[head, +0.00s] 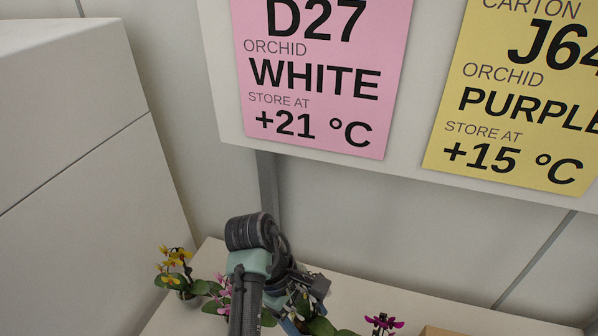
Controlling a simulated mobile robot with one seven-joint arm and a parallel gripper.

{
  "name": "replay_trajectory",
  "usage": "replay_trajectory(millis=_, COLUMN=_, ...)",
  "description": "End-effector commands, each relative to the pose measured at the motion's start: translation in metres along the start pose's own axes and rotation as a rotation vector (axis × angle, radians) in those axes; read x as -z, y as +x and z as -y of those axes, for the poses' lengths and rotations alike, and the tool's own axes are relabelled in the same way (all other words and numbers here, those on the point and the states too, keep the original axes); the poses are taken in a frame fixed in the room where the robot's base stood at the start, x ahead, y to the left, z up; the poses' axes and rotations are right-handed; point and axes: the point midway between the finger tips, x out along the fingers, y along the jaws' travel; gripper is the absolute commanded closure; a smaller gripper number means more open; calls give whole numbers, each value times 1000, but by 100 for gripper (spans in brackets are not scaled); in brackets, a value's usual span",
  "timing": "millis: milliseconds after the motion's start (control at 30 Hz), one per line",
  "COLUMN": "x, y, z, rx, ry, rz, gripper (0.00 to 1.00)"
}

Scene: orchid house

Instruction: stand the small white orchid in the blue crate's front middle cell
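My gripper (312,288) is at the bottom middle of the head view, low over the white bench and partly behind my own arm. I cannot tell whether its fingers are open or shut. Small pale blossoms (299,297) show right beside it, with green leaves below; they look like a white orchid, but whether it is held is hidden. A small strip of blue (289,325) shows at the bottom edge, perhaps part of the blue crate. The crate's cells are not visible.
A yellow orchid (174,268) and a pink orchid (222,290) stand left of my arm. A magenta orchid (383,322) and a cardboard-brown edge (440,331) are at right. A pink card (320,80) and yellow card (520,100) hang above the bench (480,318).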

Motion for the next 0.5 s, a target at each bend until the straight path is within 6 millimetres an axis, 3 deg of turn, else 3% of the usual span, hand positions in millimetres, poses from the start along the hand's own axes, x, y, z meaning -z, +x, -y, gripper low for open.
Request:
replay_trajectory(millis=167, x=-5, y=11, z=15, rx=112, ry=262, rz=31, gripper=100)
replay_trajectory(millis=500, x=-12, y=44, z=66, rx=306, ry=739, rz=90, gripper=100)
